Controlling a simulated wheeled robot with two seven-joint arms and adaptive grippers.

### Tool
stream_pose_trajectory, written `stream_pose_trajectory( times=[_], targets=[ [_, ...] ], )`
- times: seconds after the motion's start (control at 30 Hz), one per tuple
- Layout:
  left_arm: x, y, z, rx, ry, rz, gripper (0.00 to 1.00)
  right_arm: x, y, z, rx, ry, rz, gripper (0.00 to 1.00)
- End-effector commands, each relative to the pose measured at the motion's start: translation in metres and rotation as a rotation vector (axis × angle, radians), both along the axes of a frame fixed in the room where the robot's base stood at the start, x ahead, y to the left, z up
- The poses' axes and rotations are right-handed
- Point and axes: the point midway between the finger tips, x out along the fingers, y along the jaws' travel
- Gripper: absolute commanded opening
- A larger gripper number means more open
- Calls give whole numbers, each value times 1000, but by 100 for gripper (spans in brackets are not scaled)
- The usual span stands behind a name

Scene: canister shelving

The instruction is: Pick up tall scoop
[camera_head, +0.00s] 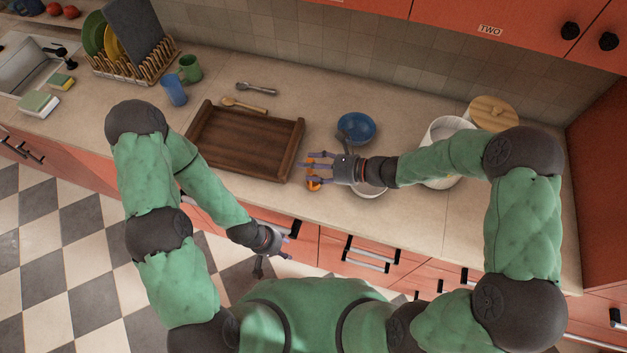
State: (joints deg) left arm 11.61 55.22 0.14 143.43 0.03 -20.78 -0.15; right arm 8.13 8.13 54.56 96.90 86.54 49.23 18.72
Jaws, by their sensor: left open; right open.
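No thing in view is clearly the tall scoop. A grey scoop-like utensil (256,89) and a wooden spoon (243,104) lie on the counter behind the brown wooden tray (212,159). My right gripper (312,168) is open and empty over the counter, just right of the tray. A small orange item (313,187) shows partly beneath its fingers; its shape is mostly hidden. A pale bowl or dish (372,191) is partly hidden under my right wrist. My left gripper (289,243) is open and empty, low in front of the counter's front edge.
A blue bowl (357,126) sits behind my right gripper. A white canister (447,128) is partly hidden by my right arm, with a round wooden lid (494,112) behind it. Blue (174,90) and green (191,68) cups and a dish rack (133,66) stand left.

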Motion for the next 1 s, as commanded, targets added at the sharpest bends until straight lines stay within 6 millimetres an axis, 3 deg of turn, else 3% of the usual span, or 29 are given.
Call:
stream_pose_trajectory(
  times=[0.33, 0.37, 0.57, 1.0],
  targets=[
    [0, 0, 0, 0, 0, 0, 48, 2, 8, -3, -1, 1, -1, 61],
    [0, 0, 0, 0, 0, 0, 48, 2, 8, -3, -1, 1, -1, 55],
    [0, 0, 0, 0, 0, 0, 48, 2, 7, -3, -1, 1, -1, 0],
    [0, 0, 0, 0, 0, 0, 48, 3, 7, 2, -1, -2, 0, 0]
  ],
)
